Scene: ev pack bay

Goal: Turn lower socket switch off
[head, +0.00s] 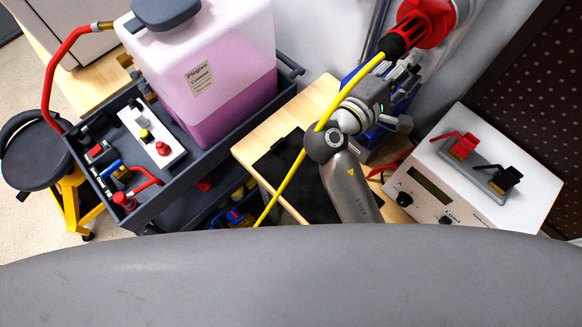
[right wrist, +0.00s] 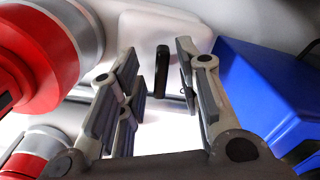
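The switch is a black upright lever (right wrist: 160,70) on a white housing (right wrist: 185,22) in the right wrist view. My right gripper (right wrist: 154,72) is open, with its fingers on either side of the lever in the picture. Contact with the lever cannot be told. In the head view my right gripper (head: 407,88) is at the wall side, just below a red plug (head: 428,20) with a yellow cable. The switch is hidden in that view. My left gripper is not in view.
Red and grey connectors (right wrist: 45,55) are close on the left of the right wrist view, and a blue box (right wrist: 255,95) is on the right. The yellow cable (head: 290,185) runs past my right arm. A white instrument (head: 470,180) stands right, a cart (head: 190,165) left.

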